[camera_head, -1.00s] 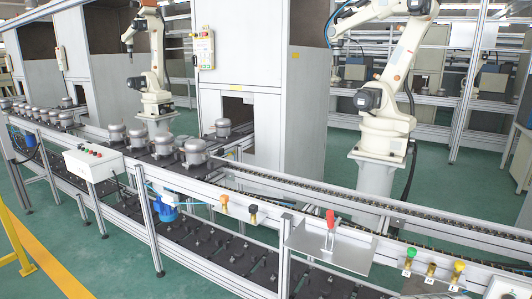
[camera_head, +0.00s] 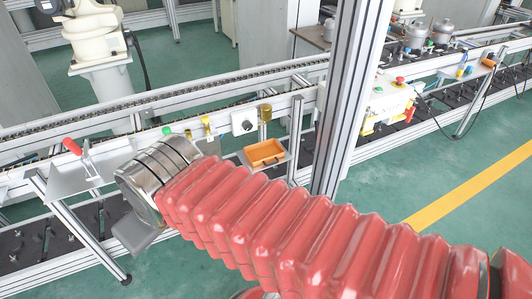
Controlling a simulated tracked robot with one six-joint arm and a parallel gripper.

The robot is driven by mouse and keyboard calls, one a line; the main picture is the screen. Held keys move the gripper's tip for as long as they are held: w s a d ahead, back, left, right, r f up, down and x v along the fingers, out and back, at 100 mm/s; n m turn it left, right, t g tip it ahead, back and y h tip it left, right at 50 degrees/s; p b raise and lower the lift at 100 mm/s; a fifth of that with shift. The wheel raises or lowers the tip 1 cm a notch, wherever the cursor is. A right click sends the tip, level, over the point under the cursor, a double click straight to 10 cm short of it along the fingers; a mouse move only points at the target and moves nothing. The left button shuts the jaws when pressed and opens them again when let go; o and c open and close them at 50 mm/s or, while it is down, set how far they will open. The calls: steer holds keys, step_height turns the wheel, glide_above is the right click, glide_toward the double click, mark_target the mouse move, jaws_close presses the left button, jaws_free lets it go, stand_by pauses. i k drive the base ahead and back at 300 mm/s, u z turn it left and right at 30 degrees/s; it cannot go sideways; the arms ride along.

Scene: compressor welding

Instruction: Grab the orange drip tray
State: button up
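The orange drip tray (camera_head: 265,153) is a small shallow open box. It sits on a small metal shelf on the front side of the conveyor line, near the middle of the head view, just behind my red-sleeved arm. My arm reaches from the lower right toward the left, ending in a metal wrist. A grey part below the wrist seems to belong to my gripper (camera_head: 138,235). It is left of the tray and apart from it. The fingers cannot be made out, so opening and contents are hidden.
A tall aluminium post (camera_head: 346,95) stands right of the tray. A red-handled clamp (camera_head: 80,155) on a metal plate is at the left. Valves and a white knob box (camera_head: 243,122) are above the tray. Green floor (camera_head: 430,160) is open at the right.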

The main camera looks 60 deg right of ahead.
mark_target(264, 152)
steer(key=z, duration=1.75)
steer(key=k, duration=0.65)
steer(key=u, duration=0.35)
steer(key=i, duration=0.45)
steer(key=u, duration=0.55)
steer(key=i, duration=0.65)
steer(key=u, duration=0.1)
